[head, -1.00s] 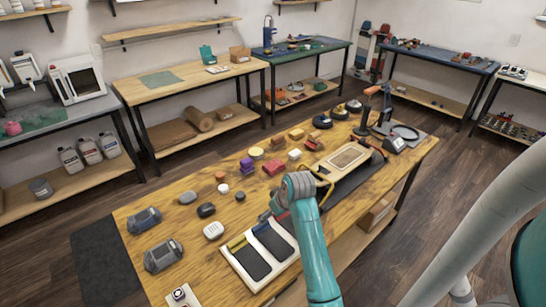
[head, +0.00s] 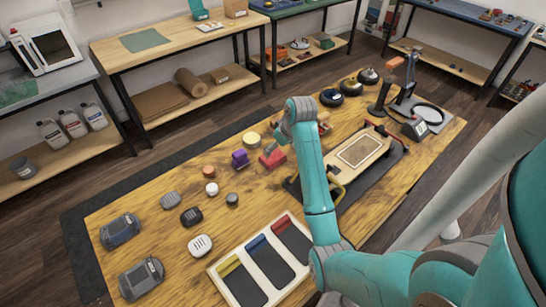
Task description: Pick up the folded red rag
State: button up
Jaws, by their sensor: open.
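The folded red rag (head: 271,161) lies on the wooden workbench in the head view, near the middle, just right of a purple item. My gripper (head: 280,138) is at the end of the teal arm, close to the rag and just beyond it in the picture. It looks small and partly hidden by my wrist. The jaws are open with nothing seen in them. I cannot tell whether they touch the rag.
The purple item (head: 240,158) and a yellow round item (head: 252,139) stand close to the rag. A tray with three dark panels (head: 241,281) lies at the front. A board on a mat (head: 359,151) lies to the right.

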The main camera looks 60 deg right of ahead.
aim_at(273, 157)
jog(key=shift+x, duration=3.3)
jog(key=shift+a, duration=0.25)
jog(key=shift+c, duration=0.3)
jog(key=c, duration=0.5)
